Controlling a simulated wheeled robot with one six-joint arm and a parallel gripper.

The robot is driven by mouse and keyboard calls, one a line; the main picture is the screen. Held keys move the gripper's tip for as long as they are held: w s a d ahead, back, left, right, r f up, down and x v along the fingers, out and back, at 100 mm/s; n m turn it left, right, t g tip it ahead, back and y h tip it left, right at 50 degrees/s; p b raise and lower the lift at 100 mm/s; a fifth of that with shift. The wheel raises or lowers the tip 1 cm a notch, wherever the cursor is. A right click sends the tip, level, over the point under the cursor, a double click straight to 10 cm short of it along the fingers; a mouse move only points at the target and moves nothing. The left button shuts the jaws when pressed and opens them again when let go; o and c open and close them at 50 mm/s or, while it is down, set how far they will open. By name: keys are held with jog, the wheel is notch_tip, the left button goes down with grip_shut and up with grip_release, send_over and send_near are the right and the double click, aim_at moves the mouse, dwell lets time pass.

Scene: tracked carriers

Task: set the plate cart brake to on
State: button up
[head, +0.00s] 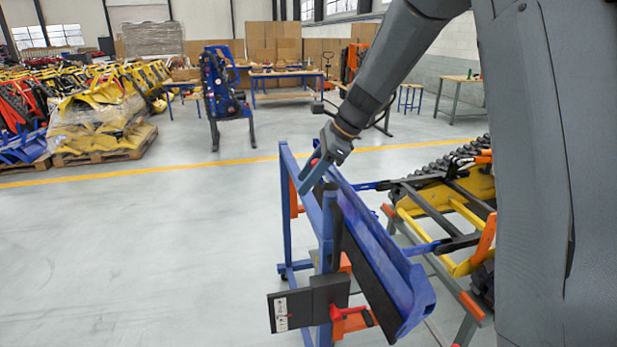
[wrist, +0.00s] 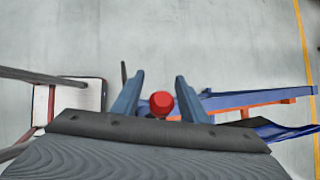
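The plate cart is a blue frame (head: 284,205) with a long blue channel (head: 400,262) in front of my arm. My gripper (head: 310,180) is above its top rail, pointing down. In the wrist view the gripper (wrist: 158,98) is open, with its blue-grey fingers apart. A red round knob (wrist: 161,103) shows between the fingers, with gaps on both sides. Red also shows beside the fingers in the head view (head: 315,162). A red handle (head: 345,312) sits low on the cart beside a dark plate with a white label (head: 281,314). I cannot read the brake's setting.
A yellow and black tracked carrier (head: 455,215) stands right of the cart, close to it. Open grey floor (head: 140,250) lies to the left. Wrapped yellow parts on a pallet (head: 105,150) and blue workbenches (head: 285,75) stand farther back.

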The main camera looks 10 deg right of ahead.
jog(key=shift+d+r, duration=0.1)
jog(key=b+v, duration=0.2)
jog(key=v, duration=0.5)
jog(key=shift+d+r+b, duration=0.2)
jog(key=shift+r+b, duration=0.1)
jog(key=shift+b, duration=0.1)
